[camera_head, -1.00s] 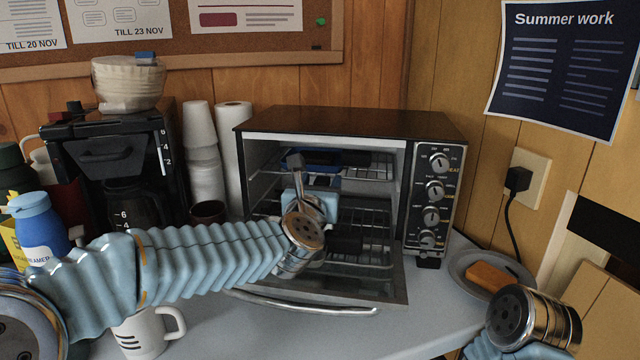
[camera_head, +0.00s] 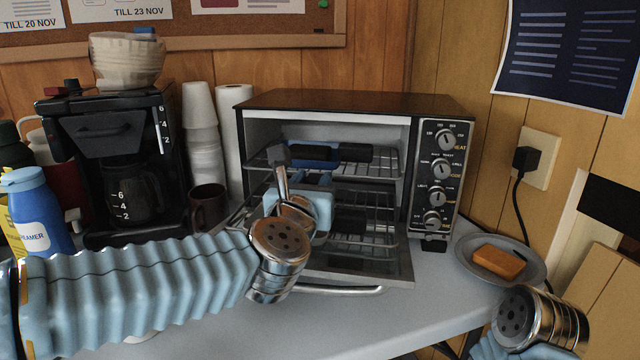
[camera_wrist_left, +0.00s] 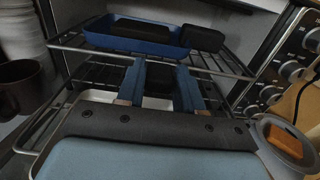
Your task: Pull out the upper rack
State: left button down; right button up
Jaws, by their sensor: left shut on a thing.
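The toaster oven (camera_head: 340,103) stands on the counter with its door (camera_head: 345,262) folded down. The upper rack (camera_head: 262,162) is a wire shelf that sits partly forward in the opening. It carries a blue tray (camera_head: 312,158) with dark items, also seen in the left wrist view (camera_wrist_left: 105,37). My left gripper (camera_head: 318,185) is in front of the opening. In the left wrist view its fingers (camera_wrist_left: 158,68) are shut on the front wire of the upper rack (camera_wrist_left: 225,72). The exact contact is partly hidden by the fingers. My right gripper is out of view; only its arm shows at lower right.
A lower rack (camera_head: 375,225) with a dark item sits below. A brown mug (camera_head: 207,207) and coffee maker (camera_head: 110,150) stand left of the oven. A plate (camera_head: 530,275) with an orange block (camera_head: 499,262) is at right. The counter (camera_head: 350,318) in front is mostly clear.

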pick_arm(q)
jog(key=s, duration=0.3)
jog(key=s+a+b, duration=0.1)
jog(key=s, duration=0.1)
jog(key=shift+s, duration=0.4)
jog(key=c, duration=0.8)
grip_release()
jog(key=s+a, duration=0.2)
jog(key=s, duration=1.1)
jog(key=shift+s+a, duration=0.25)
jog(key=shift+a, duration=0.15)
